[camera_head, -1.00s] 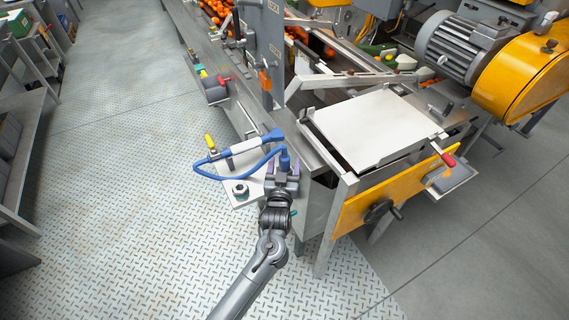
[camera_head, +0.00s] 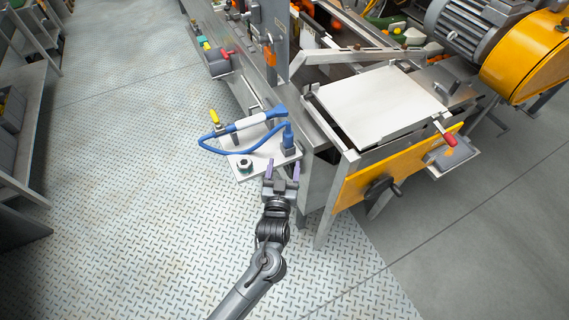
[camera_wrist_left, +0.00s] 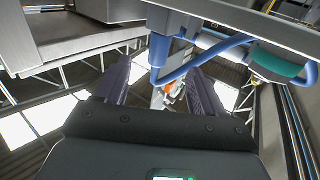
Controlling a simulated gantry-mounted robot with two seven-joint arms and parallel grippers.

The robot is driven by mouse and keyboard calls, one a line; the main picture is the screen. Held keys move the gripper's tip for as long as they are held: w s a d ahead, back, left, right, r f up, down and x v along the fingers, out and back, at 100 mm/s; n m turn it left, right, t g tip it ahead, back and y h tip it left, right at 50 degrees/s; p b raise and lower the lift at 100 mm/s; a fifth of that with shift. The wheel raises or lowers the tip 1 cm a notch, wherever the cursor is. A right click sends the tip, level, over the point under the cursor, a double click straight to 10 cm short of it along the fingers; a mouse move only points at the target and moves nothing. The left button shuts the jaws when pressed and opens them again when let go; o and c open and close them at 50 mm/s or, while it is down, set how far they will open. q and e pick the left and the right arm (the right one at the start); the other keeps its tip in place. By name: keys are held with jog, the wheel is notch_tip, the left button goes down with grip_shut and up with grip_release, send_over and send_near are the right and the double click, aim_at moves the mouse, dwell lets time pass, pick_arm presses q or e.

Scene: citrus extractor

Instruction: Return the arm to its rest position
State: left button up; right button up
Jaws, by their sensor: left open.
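My left gripper (camera_head: 282,173) is open and empty, just in front of the small white shelf (camera_head: 247,167) on the machine's side. Its two purple fingers are apart with nothing between them. In the left wrist view my left gripper (camera_wrist_left: 157,85) also shows its fingers spread. A blue plug or connector (camera_head: 289,139) stands upright on the shelf, a little beyond the fingertips. It also shows in the left wrist view (camera_wrist_left: 159,50), ahead of the fingers, with its blue cable. My right gripper is not in view.
A blue-and-white handheld tool (camera_head: 252,121) lies above the shelf, joined to the blue cable (camera_head: 232,153). The steel machine with a flat plate (camera_head: 375,103), handwheel (camera_head: 381,198) and yellow panel (camera_head: 405,172) is at right. The tread-plate floor (camera_head: 130,210) at left is clear.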

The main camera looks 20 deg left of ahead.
pick_arm(q)
jog(key=s+a+f+m+g+h, duration=0.1)
jog(key=s+a+f+g, duration=0.2)
jog(key=s, duration=0.4)
jog(key=s+a+f+m+g+h, duration=0.1)
jog(key=s+a+f, duration=0.2)
jog(key=s+f, duration=0.25)
jog(key=s+d+r+m+g+h+p, duration=0.1)
jog(key=s+r+m+g+h+p, duration=0.2)
jog(key=s+g, duration=1.1)
jog(key=s+r+t+p, duration=0.2)
jog(key=r+p, duration=1.5)
jog(key=r, duration=0.1)
jog(key=s+r+t+p, duration=0.2)
jog(key=r+p, duration=1.6)
jog(key=r, duration=0.1)
jog(key=shift+d+r, duration=0.2)
jog(key=shift+d, duration=0.05)
